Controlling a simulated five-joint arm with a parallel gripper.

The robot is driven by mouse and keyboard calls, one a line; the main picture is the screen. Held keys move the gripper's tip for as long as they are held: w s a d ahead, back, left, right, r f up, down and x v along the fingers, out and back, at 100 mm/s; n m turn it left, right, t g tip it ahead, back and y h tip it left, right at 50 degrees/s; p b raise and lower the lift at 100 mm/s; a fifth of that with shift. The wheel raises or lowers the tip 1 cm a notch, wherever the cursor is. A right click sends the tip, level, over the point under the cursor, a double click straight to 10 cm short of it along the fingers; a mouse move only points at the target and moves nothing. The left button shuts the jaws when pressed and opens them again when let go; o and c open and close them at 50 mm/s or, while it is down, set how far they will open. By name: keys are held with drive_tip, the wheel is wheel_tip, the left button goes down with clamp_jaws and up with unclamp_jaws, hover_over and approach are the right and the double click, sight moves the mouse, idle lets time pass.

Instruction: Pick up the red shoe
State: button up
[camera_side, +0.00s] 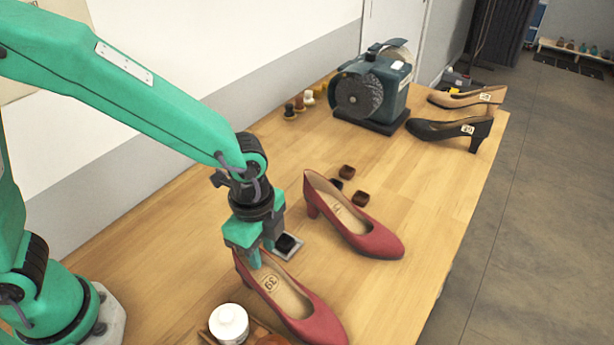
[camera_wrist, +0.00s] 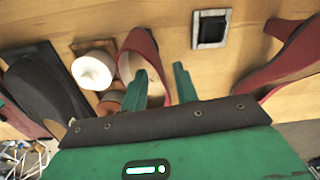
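Two red high-heeled shoes with tan insoles are on the wooden bench. The nearer red shoe (camera_side: 318,322) has a number on its insole and shows in the wrist view (camera_wrist: 134,43). The other red shoe (camera_side: 375,238) stands behind it and lies at the right of the wrist view (camera_wrist: 285,62). My gripper (camera_side: 262,258) is open above the heel end of the nearer shoe. In the wrist view its fingers (camera_wrist: 160,70) are apart, the left one over the shoe's opening and the right one beyond its right side. Contact cannot be told.
A white jar (camera_side: 229,324) stands beside the nearer shoe. A black pad in a metal tray (camera_side: 290,247) lies between the red shoes. Small brown boxes (camera_side: 361,198), a grinder (camera_side: 372,92) and black and tan shoes (camera_side: 450,130) are farther back. A dark shoe (camera_wrist: 42,85) lies left in the wrist view.

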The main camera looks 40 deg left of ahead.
clamp_jaws()
drive_tip(key=shift+r, duration=0.1)
drive_tip(key=shift+r, duration=0.85)
wheel_tip(320, 180, up, 2)
drive_tip(key=shift+r, duration=0.25)
drive_tip(key=s+d+r, duration=0.5)
drive_tip(key=s+r, duration=0.1)
drive_tip(key=s, duration=0.4)
drive_tip(key=shift+s+r, duration=0.3)
